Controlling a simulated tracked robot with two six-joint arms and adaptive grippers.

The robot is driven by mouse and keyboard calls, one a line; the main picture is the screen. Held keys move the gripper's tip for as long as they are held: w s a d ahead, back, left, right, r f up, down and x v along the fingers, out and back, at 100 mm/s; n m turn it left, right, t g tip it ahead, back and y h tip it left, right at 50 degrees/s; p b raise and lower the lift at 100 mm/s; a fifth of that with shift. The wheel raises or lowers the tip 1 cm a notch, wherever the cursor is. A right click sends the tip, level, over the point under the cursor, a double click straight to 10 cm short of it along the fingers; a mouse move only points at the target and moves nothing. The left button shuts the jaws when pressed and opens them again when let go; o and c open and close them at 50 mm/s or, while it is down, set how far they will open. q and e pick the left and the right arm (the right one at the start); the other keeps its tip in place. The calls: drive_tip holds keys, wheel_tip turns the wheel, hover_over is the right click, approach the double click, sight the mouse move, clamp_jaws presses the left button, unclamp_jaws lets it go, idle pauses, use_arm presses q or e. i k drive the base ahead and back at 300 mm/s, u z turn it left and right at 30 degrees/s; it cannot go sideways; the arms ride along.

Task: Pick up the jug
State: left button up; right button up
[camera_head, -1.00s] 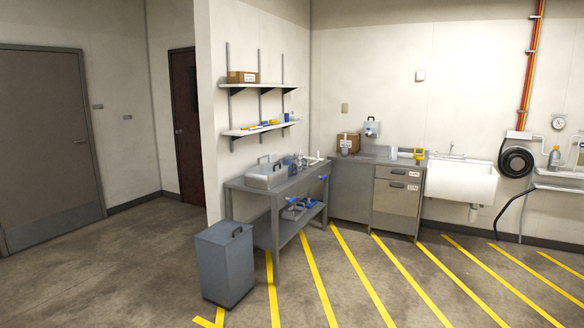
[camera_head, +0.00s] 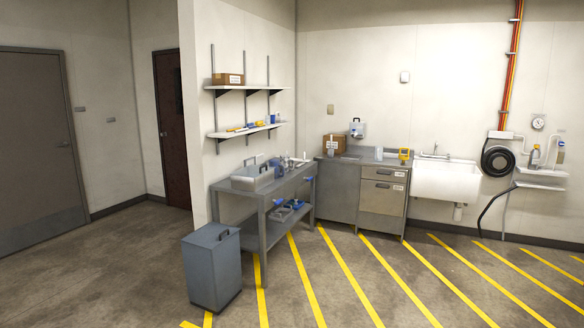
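I cannot tell for certain which vessel is the jug. A small clear vessel (camera_head: 379,153) stands on the steel counter, left of a yellow device. A small blue item (camera_head: 274,164), too small to identify, is on the grey workbench (camera_head: 262,193) beside a silver case. A grey bottle with an orange-yellow top (camera_head: 534,157) stands on the wall shelf at the far right. All are across the room. Neither of my grippers is in view.
A grey lidded bin (camera_head: 211,268) stands in front of the workbench. A steel cabinet (camera_head: 382,197) and a white sink (camera_head: 447,180) line the back wall. A black hose (camera_head: 497,160) hangs at right. The yellow-striped floor (camera_head: 400,285) in front is clear.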

sight(275, 164)
drive_tip(key=z, duration=0.15)
drive_tip(key=i, duration=0.6)
drive_tip(key=z, duration=0.45)
drive_tip(key=i, duration=1.4)
drive_tip(key=z, duration=0.45)
drive_tip(key=i, duration=2.75)
drive_tip(key=u, duration=0.5)
drive_tip(key=i, duration=1.4)
drive_tip(key=u, duration=1)
drive_tip(key=i, duration=1.4)
drive_tip(key=u, duration=0.5)
drive_tip(key=k, duration=0.15)
